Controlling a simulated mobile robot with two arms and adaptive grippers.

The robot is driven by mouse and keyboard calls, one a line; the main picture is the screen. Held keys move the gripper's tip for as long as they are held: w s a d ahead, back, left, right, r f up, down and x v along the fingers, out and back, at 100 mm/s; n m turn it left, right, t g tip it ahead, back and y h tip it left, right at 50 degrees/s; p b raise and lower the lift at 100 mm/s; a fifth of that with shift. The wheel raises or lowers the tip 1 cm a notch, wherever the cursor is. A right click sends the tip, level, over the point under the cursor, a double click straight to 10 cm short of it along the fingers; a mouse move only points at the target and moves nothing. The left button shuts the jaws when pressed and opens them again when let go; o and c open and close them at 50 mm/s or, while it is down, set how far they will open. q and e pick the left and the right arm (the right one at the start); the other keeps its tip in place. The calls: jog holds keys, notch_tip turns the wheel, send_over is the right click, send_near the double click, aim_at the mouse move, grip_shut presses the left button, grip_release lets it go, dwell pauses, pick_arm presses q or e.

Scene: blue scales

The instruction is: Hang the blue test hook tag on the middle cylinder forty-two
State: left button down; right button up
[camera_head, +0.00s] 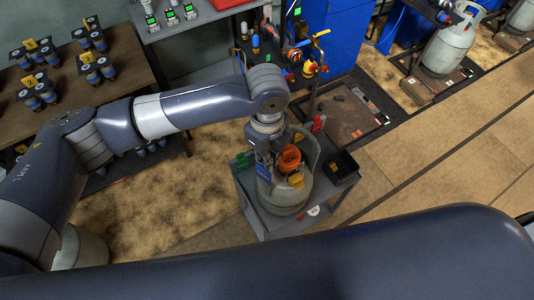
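A pale gas cylinder (285,195) stands on a small grey cart in the middle of the view, with an orange part (289,159) and a yellow tag (296,180) at its top. My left gripper (264,158) points down at the left side of the cylinder's top. A small blue tag (263,173) is at its fingertips, and the fingers look closed on it. The tag is beside the cylinder's collar; whether it touches the collar cannot be made out. My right arm crosses the bottom of the view, and its gripper is out of view.
The grey cart (246,186) also carries a black bin (343,163) at right and green and red items. Another cylinder (449,48) stands at upper right. A brown table (108,97) with tagged blue-and-black sets is at left. Open floor lies right of the cart.

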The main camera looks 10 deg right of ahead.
dwell(0.4)
pick_arm(q)
jog(key=shift+p, duration=0.4)
dwell(0.4)
jog(key=shift+p, duration=0.35)
jog(key=shift+p, duration=0.35)
jog(key=shift+f, duration=0.15)
dwell(0.4)
jog(key=shift+f+b, duration=0.9)
jog(key=shift+f, duration=0.95)
